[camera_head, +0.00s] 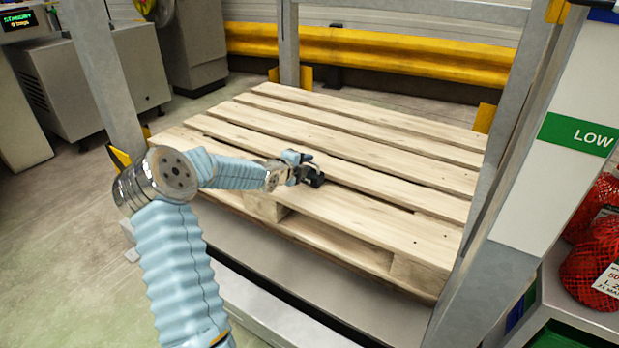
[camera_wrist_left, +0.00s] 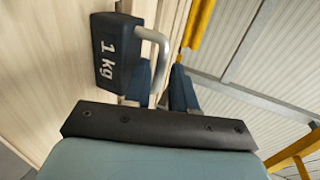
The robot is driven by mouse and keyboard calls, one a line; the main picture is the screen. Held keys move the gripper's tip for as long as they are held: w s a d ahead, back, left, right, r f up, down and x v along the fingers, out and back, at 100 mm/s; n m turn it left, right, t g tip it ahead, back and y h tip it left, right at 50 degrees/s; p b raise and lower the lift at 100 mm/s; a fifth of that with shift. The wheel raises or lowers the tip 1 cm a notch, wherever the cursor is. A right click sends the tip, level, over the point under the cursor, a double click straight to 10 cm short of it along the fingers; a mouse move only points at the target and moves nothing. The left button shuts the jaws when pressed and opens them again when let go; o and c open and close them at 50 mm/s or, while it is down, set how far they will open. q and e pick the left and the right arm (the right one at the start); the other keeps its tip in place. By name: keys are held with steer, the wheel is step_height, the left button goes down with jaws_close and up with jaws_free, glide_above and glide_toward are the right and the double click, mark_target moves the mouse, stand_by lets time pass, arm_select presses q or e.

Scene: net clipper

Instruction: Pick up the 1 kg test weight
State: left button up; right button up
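The 1 kg test weight (camera_wrist_left: 117,50) is a dark block with a white "1 kg" mark and a bent metal handle, in the left wrist view. In the head view it is a small black shape (camera_head: 313,178) over the wooden pallet (camera_head: 345,207). My left gripper (camera_wrist_left: 160,88) has one blue finger on each side of the handle, both close against it, and looks shut on it. It also shows in the head view (camera_head: 298,168). I cannot tell whether the weight touches the boards. My right gripper is in neither view.
Grey posts (camera_head: 290,45) stand around the pallet, with a yellow rail (camera_head: 400,58) behind it. Red net bags (camera_head: 597,262) lie on a shelf at the right. The rest of the pallet top is bare.

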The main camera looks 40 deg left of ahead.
arm_select(q)
steer(key=x, duration=0.4)
steer(key=shift+w+f, duration=0.15)
steer(key=shift+w, duration=0.15)
jaws_close()
steer(key=shift+f, duration=0.1)
stand_by(0.9)
